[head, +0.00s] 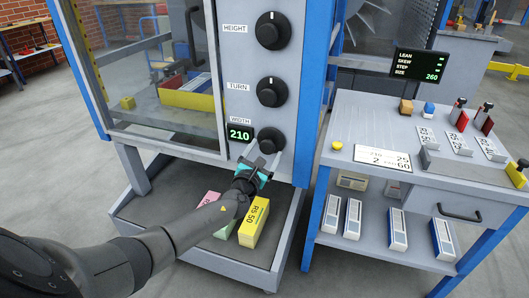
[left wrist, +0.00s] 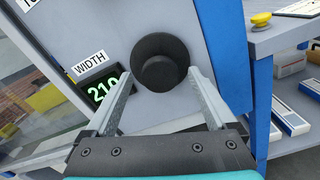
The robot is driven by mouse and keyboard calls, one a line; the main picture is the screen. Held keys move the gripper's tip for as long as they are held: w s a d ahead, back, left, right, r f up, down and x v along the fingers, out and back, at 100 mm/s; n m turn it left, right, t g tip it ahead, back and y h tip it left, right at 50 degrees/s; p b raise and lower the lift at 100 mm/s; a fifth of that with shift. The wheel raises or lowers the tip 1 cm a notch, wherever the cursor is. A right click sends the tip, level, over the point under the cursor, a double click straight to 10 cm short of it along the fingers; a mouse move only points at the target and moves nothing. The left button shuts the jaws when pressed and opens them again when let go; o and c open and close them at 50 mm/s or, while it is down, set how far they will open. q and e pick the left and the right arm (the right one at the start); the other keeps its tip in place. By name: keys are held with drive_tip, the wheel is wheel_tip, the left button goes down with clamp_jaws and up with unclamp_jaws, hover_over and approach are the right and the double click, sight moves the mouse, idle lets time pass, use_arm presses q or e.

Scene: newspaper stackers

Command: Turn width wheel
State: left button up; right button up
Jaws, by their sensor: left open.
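The width wheel is a round black knob (head: 270,140) on the grey machine panel, below the turn wheel (head: 272,91) and the height wheel (head: 273,30). A small display (head: 239,134) beside it reads 210 in green. My left gripper (head: 259,156) is just below and in front of the width wheel, its fingers apart. In the left wrist view the wheel (left wrist: 161,62) shows beyond and between the two open fingers (left wrist: 160,100). I cannot tell whether a finger touches it. My right gripper is not in view.
A side table (head: 350,122) with levers, buttons and a card stands at the right, with a dark screen (head: 420,66) above it. A low shelf (head: 190,245) holding yellow, green and pink packs lies under my left arm. A glass door with a handle is left of the panel.

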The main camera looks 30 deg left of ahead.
use_arm(q)
drive_tip(key=shift+s, duration=0.15)
drive_tip(key=p+v, duration=0.5)
drive_tip(key=v, duration=1)
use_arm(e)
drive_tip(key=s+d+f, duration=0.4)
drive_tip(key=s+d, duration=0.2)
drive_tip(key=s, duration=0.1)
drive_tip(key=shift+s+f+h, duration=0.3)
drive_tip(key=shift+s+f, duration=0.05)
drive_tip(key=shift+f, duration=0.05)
use_arm(q)
drive_tip(key=shift+a+f, duration=0.1)
drive_tip(key=shift+f, duration=0.05)
